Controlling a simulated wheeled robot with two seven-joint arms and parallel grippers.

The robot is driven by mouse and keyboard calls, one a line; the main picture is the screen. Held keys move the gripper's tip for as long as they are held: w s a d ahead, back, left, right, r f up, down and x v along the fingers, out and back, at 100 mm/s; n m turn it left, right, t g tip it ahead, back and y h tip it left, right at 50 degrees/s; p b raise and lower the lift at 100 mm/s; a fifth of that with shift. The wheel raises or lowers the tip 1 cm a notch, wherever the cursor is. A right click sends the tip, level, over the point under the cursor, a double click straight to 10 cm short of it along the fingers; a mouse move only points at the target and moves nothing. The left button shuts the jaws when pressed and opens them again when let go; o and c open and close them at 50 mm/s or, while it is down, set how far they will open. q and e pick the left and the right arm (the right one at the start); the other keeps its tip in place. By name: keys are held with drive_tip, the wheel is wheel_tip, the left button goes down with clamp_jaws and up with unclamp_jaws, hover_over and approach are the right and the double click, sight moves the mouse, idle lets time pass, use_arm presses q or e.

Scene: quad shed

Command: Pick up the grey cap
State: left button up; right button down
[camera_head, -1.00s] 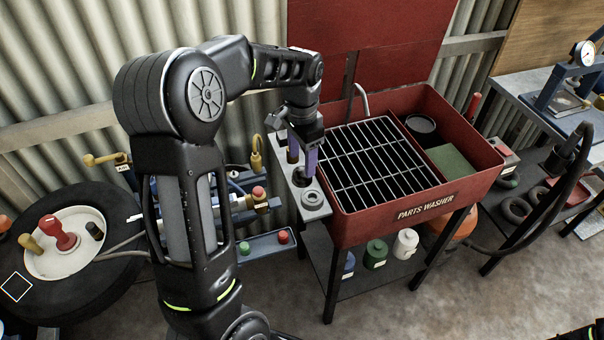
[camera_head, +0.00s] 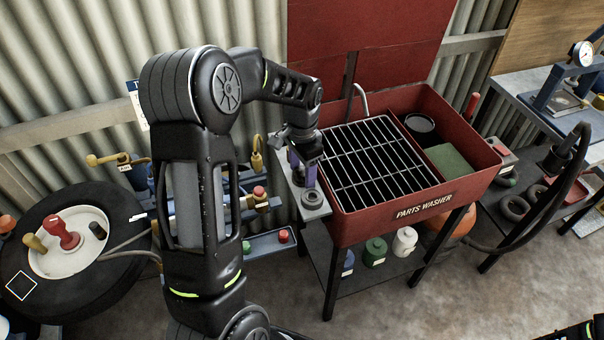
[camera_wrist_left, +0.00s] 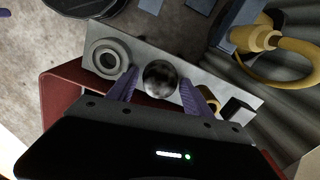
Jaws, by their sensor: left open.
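A dark grey, shiny, rounded piece (camera_wrist_left: 160,78), which looks like the grey cap, sits on the narrow grey side shelf (camera_wrist_left: 185,66) in the left wrist view. My left gripper (camera_wrist_left: 161,90) is open, with one purple finger on each side of this piece; I cannot tell whether they touch it. In the head view my left gripper (camera_head: 304,174) points down over the shelf at the left of the parts washer, and hides the piece. A grey ring-shaped part (camera_head: 312,199) stands beside it; it also shows in the left wrist view (camera_wrist_left: 108,58). My right gripper is not visible.
The red parts washer (camera_head: 412,226) with its black grate (camera_head: 372,164) stands right of the shelf. A yellow hooked fitting (camera_wrist_left: 262,40) is near the shelf's end. A tray with coloured knobs (camera_head: 268,243) is below left, and a corrugated wall is behind.

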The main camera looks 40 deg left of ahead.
sight(302, 170)
use_arm(q)
drive_tip(key=c, duration=1.1)
drive_tip(key=shift+r, duration=0.1)
drive_tip(key=shift+c, duration=0.2)
wheel_tip(302, 170, up, 10)
drive_tip(key=shift+f+b, duration=0.1)
drive_tip(key=shift+b, duration=0.65)
